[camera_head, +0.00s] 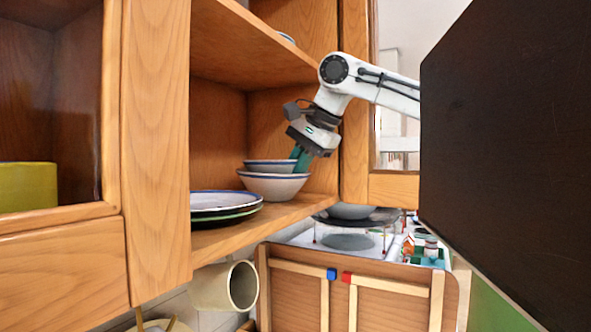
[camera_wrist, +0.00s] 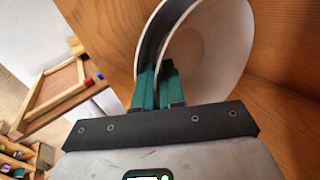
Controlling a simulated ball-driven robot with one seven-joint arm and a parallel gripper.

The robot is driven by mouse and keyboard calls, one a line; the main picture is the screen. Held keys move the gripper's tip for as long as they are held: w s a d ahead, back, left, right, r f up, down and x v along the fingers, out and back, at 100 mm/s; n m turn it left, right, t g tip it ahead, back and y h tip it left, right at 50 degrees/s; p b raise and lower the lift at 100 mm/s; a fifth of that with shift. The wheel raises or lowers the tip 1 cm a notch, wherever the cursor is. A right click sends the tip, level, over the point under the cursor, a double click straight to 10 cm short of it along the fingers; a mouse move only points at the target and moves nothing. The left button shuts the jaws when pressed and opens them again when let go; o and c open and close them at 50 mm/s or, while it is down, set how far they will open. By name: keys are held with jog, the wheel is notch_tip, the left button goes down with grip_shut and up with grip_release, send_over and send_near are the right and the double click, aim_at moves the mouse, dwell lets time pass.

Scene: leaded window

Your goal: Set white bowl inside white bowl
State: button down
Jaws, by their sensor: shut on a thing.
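The upper white bowl (camera_head: 270,165), with a blue rim, sits level and nested in the mouth of the lower white bowl (camera_head: 272,187), its upper part standing above the lower rim. The lower bowl stands on the cabinet shelf. My gripper (camera_head: 301,160) comes down from the upper right, shut on the right side of the upper bowl's rim. In the wrist view, the green fingers (camera_wrist: 158,85) pinch the wall of the upper bowl (camera_wrist: 218,50). A darker crescent of the lower bowl (camera_wrist: 156,35) shows beside it. The contact between the bowls is hidden.
Stacked plates (camera_head: 222,203) lie on the shelf in front of the bowls. A shelf board (camera_head: 250,40) is overhead, and a cabinet side wall (camera_head: 353,160) stands close right of my gripper. A beige mug (camera_head: 228,287) hangs below. A large dark panel (camera_head: 510,140) fills the right.

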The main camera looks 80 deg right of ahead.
jog(key=shift+s+f+b, duration=0.1)
jog(key=shift+f+b, duration=0.3)
jog(key=shift+f, duration=0.45)
jog(key=c, duration=1.2)
grip_release()
jog(key=shift+f, duration=0.15)
jog(key=shift+c, duration=0.2)
jog(key=shift+r+p, duration=0.6)
jog(key=shift+r, duration=0.3)
jog(key=v, duration=1.2)
jog(key=shift+b, duration=0.45)
jog(key=shift+d, duration=0.15)
